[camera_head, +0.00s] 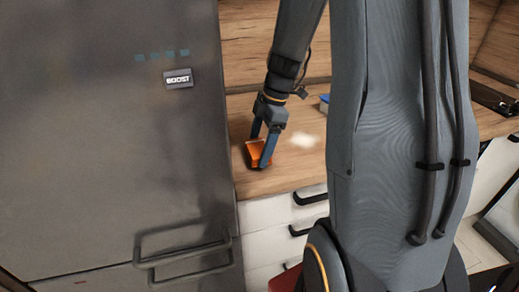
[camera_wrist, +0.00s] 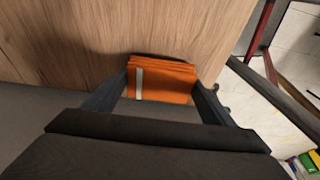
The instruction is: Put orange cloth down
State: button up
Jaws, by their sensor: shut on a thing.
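The orange cloth (camera_head: 256,152) is a small folded stack at the wooden counter, near the fridge side. In the wrist view the cloth (camera_wrist: 162,80) shows layered folds and a white stripe on its left part. My gripper (camera_head: 262,150) points down with its two blue fingers on either side of the cloth, shut on it. In the wrist view the fingers (camera_wrist: 162,92) press at the cloth's left and right edges. The cloth is at or just above the counter surface; I cannot tell whether it touches.
The wooden counter (camera_head: 290,173) has free room right of the cloth, with a blurred white item (camera_head: 303,140) and a blue object (camera_head: 324,103) farther back. A tall grey fridge (camera_head: 110,150) stands at left. White drawers (camera_head: 270,215) with dark handles are below the counter's front edge.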

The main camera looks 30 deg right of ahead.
jog(key=shift+f, duration=0.9)
jog(key=shift+f, duration=0.1)
jog(key=o, duration=1)
jog(key=b+v, duration=0.2)
jog(key=v, duration=1)
